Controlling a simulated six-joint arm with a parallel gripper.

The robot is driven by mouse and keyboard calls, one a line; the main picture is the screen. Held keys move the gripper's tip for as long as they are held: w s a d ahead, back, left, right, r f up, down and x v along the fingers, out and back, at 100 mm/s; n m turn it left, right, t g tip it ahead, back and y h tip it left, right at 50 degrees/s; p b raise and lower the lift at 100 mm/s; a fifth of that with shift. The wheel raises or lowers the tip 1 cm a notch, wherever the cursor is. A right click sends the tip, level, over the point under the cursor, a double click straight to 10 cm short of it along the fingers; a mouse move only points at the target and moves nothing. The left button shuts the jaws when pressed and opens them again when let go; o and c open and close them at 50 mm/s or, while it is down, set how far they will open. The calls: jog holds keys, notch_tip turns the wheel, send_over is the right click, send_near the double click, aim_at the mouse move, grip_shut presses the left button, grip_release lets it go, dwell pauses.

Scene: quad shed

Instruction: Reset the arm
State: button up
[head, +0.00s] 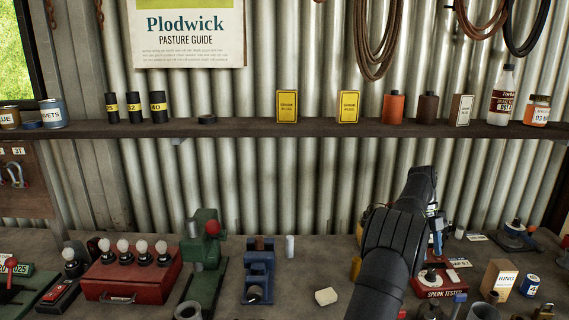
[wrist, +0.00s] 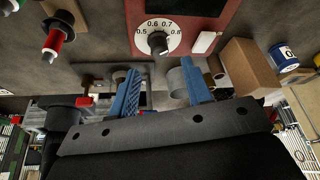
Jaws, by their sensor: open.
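My arm (head: 395,245) rises from the lower right of the head view, over the bench. My gripper shows in the wrist view (wrist: 160,88) as two blue fingers, spread apart, with no held object visible between them. In the head view the arm hides most of the gripper. The red spark tester (head: 440,292) sits on the bench just right of the arm. Its dial and white switch show beyond the fingers in the wrist view (wrist: 186,12), and I see no contact with it.
A ring box (head: 497,278) and a blue-labelled tin (head: 530,285) stand right of the tester. A red case with bulbs (head: 130,277), a green press (head: 205,255) and a blue tool (head: 259,270) stand to the left. A shelf (head: 240,128) with bottles and boxes runs behind.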

aim_at(432, 271)
jog(key=x, duration=0.5)
jog(key=shift+s+f, duration=0.1)
jog(key=shift+f, duration=0.15)
